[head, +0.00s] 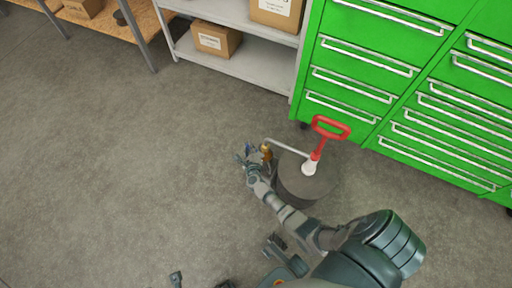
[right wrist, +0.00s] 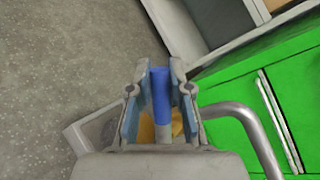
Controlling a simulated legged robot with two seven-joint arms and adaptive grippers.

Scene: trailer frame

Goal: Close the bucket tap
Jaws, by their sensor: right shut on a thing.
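The dark round bucket (head: 292,185) stands on the floor, with a red pump handle (head: 330,128) on a white base on its lid. A thin grey pipe (head: 287,148) runs left from the pump to the brass tap (head: 266,152). In the right wrist view the tap's blue lever (right wrist: 160,90) stands between the fingers of my right gripper (right wrist: 160,88), which is shut on it. Behind it, the yellow tap body (right wrist: 147,128) is mostly hidden. My right gripper also shows in the head view (head: 250,158), left of the bucket. My left gripper cannot be made out clearly.
A green drawer cabinet (head: 352,60) stands just behind the bucket. A grey shelf (head: 240,66) with cardboard boxes (head: 216,38) and a wooden shelf unit (head: 140,18) are at the back left. The concrete floor (head: 110,160) on the left is clear.

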